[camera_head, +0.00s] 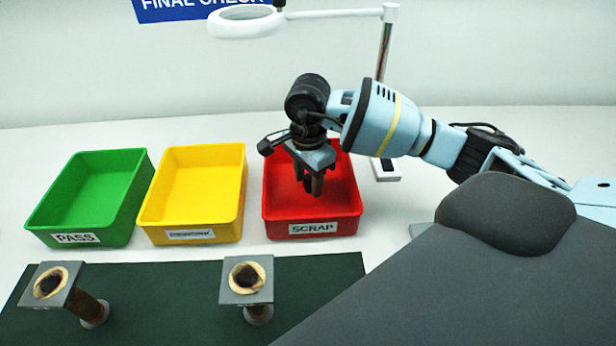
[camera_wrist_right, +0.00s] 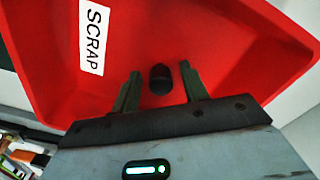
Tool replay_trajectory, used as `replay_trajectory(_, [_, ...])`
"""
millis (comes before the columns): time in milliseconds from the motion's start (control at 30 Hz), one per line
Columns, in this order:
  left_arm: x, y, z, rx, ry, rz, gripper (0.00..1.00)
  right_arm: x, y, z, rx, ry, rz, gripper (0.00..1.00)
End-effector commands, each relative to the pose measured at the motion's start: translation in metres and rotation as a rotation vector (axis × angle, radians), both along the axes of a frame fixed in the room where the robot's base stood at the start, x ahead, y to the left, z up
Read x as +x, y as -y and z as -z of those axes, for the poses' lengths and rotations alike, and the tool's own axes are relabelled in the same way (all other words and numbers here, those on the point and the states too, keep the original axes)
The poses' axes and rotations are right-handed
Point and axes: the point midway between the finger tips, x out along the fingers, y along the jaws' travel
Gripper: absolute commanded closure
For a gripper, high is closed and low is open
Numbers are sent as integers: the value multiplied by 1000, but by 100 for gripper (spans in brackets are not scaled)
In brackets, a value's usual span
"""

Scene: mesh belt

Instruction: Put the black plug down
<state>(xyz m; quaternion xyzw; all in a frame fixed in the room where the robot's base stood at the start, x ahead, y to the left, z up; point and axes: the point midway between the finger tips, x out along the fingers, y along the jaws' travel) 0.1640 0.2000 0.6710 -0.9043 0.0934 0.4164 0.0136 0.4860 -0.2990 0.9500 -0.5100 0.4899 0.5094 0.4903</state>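The black plug (camera_wrist_right: 160,79) shows in the right wrist view as a small dark rounded piece against the red of the scrap bin (camera_wrist_right: 225,40). My right gripper (camera_wrist_right: 160,88) is open, with a visible gap between the plug and each finger. In the head view the right gripper (camera_head: 313,185) points down over the red bin labelled SCRAP (camera_head: 313,228). The plug cannot be made out there. Whether it touches the bin floor is hard to tell. My left gripper is not in view.
A yellow bin (camera_head: 190,233) and a green PASS bin (camera_head: 85,238) stand left of the red one, both empty. Two square-topped stands (camera_head: 70,288) (camera_head: 247,280) are on the dark green mat (camera_head: 165,310). A ring lamp (camera_head: 245,22) stands behind the gripper.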

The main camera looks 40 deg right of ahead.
Motion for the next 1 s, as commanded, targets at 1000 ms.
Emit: replay_trajectory(1000, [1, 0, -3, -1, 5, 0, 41, 0, 0, -120, 0, 1, 1, 56])
